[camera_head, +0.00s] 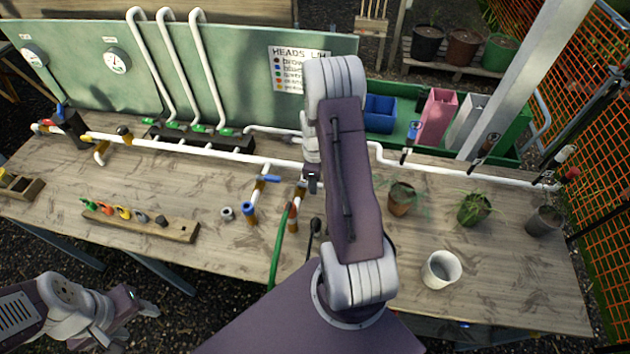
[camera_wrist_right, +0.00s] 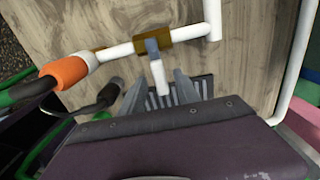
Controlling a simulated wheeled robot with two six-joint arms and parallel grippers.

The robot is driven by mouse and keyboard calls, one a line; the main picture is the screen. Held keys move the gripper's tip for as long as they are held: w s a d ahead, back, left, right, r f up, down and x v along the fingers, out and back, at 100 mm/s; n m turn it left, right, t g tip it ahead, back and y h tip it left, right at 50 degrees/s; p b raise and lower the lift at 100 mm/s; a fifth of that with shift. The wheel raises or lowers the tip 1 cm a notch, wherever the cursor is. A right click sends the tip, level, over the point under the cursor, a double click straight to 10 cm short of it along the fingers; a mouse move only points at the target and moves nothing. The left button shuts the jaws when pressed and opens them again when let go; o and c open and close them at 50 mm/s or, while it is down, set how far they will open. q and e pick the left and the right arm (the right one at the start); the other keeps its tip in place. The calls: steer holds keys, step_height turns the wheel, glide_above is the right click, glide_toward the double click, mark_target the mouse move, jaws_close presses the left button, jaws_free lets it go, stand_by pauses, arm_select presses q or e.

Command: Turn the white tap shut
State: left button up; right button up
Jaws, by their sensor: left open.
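The white tap lever (camera_wrist_right: 159,78) shows in the right wrist view, on a grey stem over a brass valve body (camera_wrist_right: 181,35) in a white pipe. My right gripper (camera_wrist_right: 160,88) has its two grey fingers apart, one on each side of the lever, with a gap visible; I cannot tell whether either touches it. In the head view my right arm covers the white tap and most of the right gripper (camera_head: 312,183). My left gripper (camera_head: 143,303) is open and empty, low at the left, off the front of the bench.
A blue-lever tap (camera_head: 267,178) stands left of the right gripper. A green hose (camera_head: 279,248) with an orange connector (camera_wrist_right: 64,72) runs close by. A white cup (camera_head: 440,269) and potted plants (camera_head: 474,208) stand right. A wooden peg rack (camera_head: 150,224) lies left.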

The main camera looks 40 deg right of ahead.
step_height(320, 180, up, 9)
steer(key=b, duration=0.1)
stand_by(0.6)
steer(key=a+r+n+t+b, duration=0.1)
steer(key=a+n+b, duration=0.45)
steer(key=a, duration=0.95)
steer(key=s+a+f+n, duration=0.1)
steer(key=s+n, duration=0.4)
steer(key=n, duration=0.6)
steer(key=s+a+f+n+p, duration=0.1)
steer(key=s+a+f+n, duration=0.1)
steer(key=n, duration=0.9)
steer(key=s+a, duration=0.1)
steer(key=s, duration=0.1)
steer(key=shift+s+a+f+n, duration=0.2)
steer(key=shift+s+a+n, duration=0.15)
steer(key=shift+a, duration=0.05)
